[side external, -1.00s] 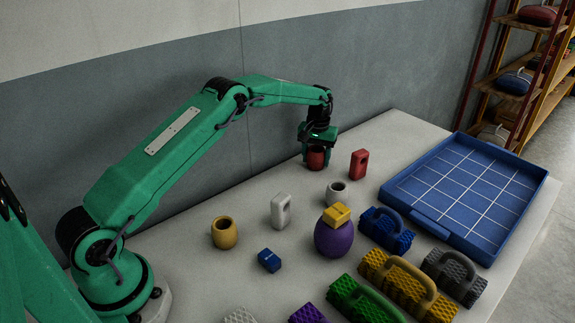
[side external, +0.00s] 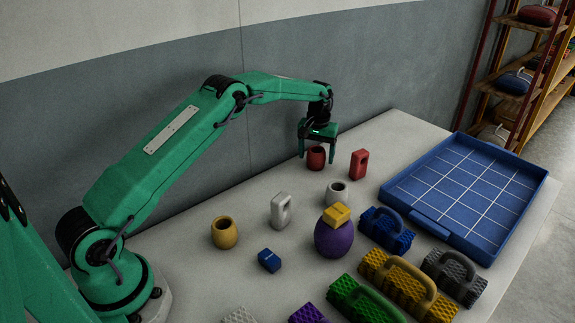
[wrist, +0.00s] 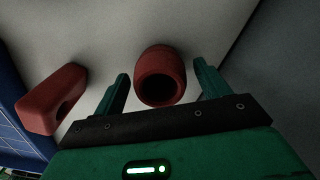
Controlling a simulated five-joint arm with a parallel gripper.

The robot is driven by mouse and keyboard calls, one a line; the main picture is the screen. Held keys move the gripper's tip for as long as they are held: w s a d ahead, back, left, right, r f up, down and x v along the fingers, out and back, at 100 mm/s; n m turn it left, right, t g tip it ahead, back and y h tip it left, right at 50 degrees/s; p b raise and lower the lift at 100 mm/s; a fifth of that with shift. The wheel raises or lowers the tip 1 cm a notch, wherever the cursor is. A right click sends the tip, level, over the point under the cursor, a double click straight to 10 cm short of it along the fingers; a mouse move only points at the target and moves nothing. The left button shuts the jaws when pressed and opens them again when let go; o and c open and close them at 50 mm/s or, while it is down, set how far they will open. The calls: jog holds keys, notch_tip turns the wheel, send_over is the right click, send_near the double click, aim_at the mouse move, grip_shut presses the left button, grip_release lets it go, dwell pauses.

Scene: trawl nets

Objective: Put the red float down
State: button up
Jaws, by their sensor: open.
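The red float (side external: 316,159), a small barrel with a dark hole in its top, stands upright on the grey table near the wall. It also shows in the wrist view (wrist: 160,73), between my two fingers, with a gap on each side. My gripper (side external: 318,154) is open just above and around the float, pointing down. In the wrist view its fingers (wrist: 162,78) are spread and hold nothing.
A red block with a slot (side external: 359,164) stands close to the right. A grey ring float (side external: 337,193), a white slotted block (side external: 281,210) and a yellow barrel (side external: 224,232) stand nearer. A blue gridded tray (side external: 531,205) is at right, empty. The wall is close behind.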

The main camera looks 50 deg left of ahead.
aim_at(317, 150)
notch_tip(317, 150, up, 10)
jog(key=shift+r, duration=0.45)
dwell(0.6)
jog(key=s+d+r+m+t, duration=0.15)
jog(key=s+d+r, duration=0.25)
jog(key=s+r, duration=0.5)
jog(key=s+d+r+m+t, duration=0.1)
jog(key=s+d+r+m, duration=0.15)
jog(key=s+r, duration=0.6)
jog(key=s+d+f+m+t, duration=0.1)
jog(key=s+d+f, duration=0.1)
jog(key=s, duration=0.9)
jog(key=s+d+f+m+t, duration=0.1)
jog(key=s+f, duration=0.3)
jog(key=s, duration=0.8)
jog(key=shift+s+d+t, duration=0.15)
jog(key=shift+d+t, duration=0.4)
jog(key=shift+d, duration=0.1)
